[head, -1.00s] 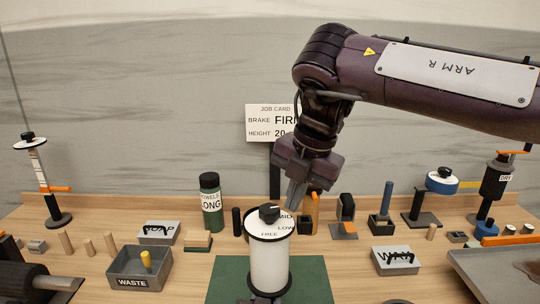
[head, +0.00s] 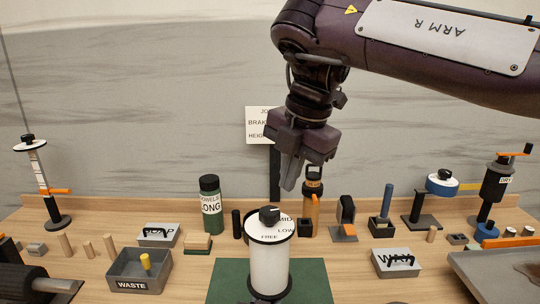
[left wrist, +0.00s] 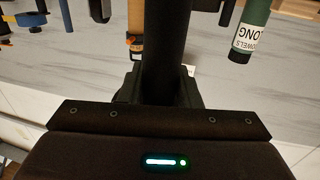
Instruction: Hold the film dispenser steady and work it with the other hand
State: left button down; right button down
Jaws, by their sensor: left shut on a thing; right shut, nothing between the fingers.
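The film dispenser (head: 268,265) is a white upright roll with a white top disc marked FREE, LOW and MID. A black knob (head: 269,215) sits on the disc; its exact setting is too small to tell. It stands over the green mat (head: 315,283), and its foot is cut off by the bottom edge. My right gripper (head: 291,187) is shut and empty, pointing down above and to the right of the knob, apart from it. My left gripper (left wrist: 160,88) is shut on a thick black post, seen in the left wrist view; dark parts of it show at the roll's foot.
The job card (head: 257,125) behind is partly hidden by my right arm. A green towels bottle (head: 211,205) and an orange bottle (head: 311,210) stand behind. A wipes box (head: 395,263) and grey tray (head: 500,275) are right.

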aim_at(270, 215)
jog(key=shift+s+a+f+m+t+h, duration=0.15)
jog(key=shift+s+a+f+m, duration=0.3)
jog(key=shift+f+m, duration=0.45)
jog(key=shift+s+a+f+m+t+h, duration=0.1)
jog(key=shift+s+a+f+m, duration=0.4)
jog(key=shift+f, duration=0.75)
jog(key=shift+s+a+f+m+t+h, duration=0.15)
jog(key=shift+s+a+f+m, duration=0.3)
jog(key=shift+f+m, duration=0.5)
jog(key=shift+f, duration=0.1)
jog(key=shift+w, duration=0.25)
jog(key=shift+d, duration=0.15)
jog(key=shift+w+d, duration=0.15)
jog(key=shift+d, duration=0.25)
jog(key=shift+w+d, duration=0.15)
jog(key=shift+w+d, duration=0.35)
jog(key=shift+d, duration=0.05)
jog(key=shift+d, duration=0.1)
